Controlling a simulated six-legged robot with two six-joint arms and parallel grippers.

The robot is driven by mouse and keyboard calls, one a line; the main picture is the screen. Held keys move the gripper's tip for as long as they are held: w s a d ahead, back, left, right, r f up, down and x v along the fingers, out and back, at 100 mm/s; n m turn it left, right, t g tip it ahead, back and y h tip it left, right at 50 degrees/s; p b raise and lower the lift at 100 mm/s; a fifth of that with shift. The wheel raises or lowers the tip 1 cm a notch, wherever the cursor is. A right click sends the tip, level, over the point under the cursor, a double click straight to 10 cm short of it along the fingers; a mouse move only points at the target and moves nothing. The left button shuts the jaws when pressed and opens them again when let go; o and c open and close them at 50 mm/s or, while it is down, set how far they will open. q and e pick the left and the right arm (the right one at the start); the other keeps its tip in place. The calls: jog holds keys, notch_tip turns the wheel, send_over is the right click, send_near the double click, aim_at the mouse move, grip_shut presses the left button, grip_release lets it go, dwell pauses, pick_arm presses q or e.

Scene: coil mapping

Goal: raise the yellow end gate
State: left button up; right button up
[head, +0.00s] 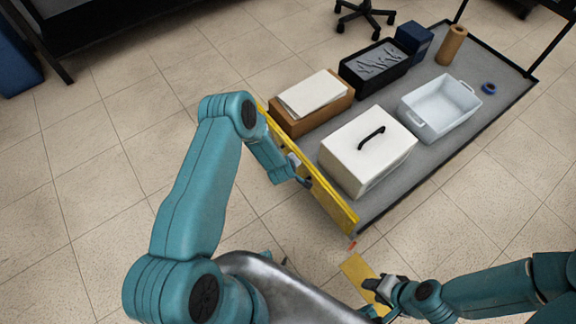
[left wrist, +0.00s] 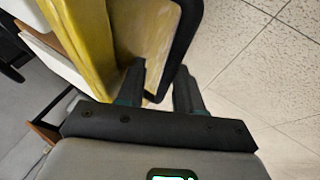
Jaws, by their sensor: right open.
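The yellow end gate (head: 325,194) is a long panel along the near-left end of the grey cart bed (head: 400,188). My left gripper (head: 303,181) is at the outer face of the gate, about midway along it. In the left wrist view the gate (left wrist: 85,35) fills the upper left. A black looped handle (left wrist: 189,35) stands off it and runs down between the fingers of my left gripper (left wrist: 160,72). The fingers are apart, with space beside the bar; contact is unclear. My right gripper (head: 377,283) is open beside a small yellow plate (head: 357,272) below the gate's near end.
The cart carries a white lidded box (head: 352,160), a white tub (head: 420,125), a brown box with a white top (head: 290,118), a black bin (head: 350,88), a blue box (head: 418,38) and a brown roll (head: 450,46). Tiled floor left of the cart is clear.

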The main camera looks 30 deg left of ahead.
pick_arm(q)
jog(key=shift+a, duration=0.1)
jog(key=shift+s+r, duration=0.2)
jog(key=shift+r, duration=0.1)
jog(key=p+v, duration=0.3)
jog(key=v, duration=1.2)
jog(key=shift+s+r+p, duration=0.15)
jog(key=shift+r+p, duration=0.1)
jog(key=shift+p, duration=0.1)
